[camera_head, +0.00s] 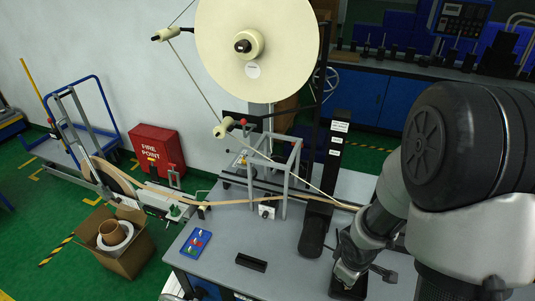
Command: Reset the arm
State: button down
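My arm fills the right side of the head view, with a large black and grey joint close to the camera. A grey link slants down and left from it over the table. The dark part at its lower end, which seems to be my gripper (348,282), is low over the front of the table (225,250). Its fingers are not clear, so I cannot tell whether it is open or shut or holds anything.
A large cream reel (285,45) stands at the table's back. A tan tape (235,201) runs across to the arm. A black block (251,262) and a blue tray (195,243) lie in front. A cardboard box (130,258) and red fire-point box (157,150) stand left.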

jog(key=s+a+r+m+t+b, duration=0.1)
jog(key=s+r+m+b, duration=0.15)
jog(key=r, duration=0.55)
jog(key=s+a+r+m+t+b, duration=0.1)
jog(key=s+r+m+b, duration=0.1)
jog(key=s+r+m, duration=0.35)
jog(key=s+a+r+y+b, duration=0.1)
jog(key=s+a+r+b, duration=0.1)
jog(key=s+a+r, duration=0.3)
jog(key=shift+s+r+m+t, duration=0.15)
jog(key=shift+s+m+t, duration=0.2)
jog(key=shift+m+t, duration=0.05)
jog(key=shift+d, duration=0.1)
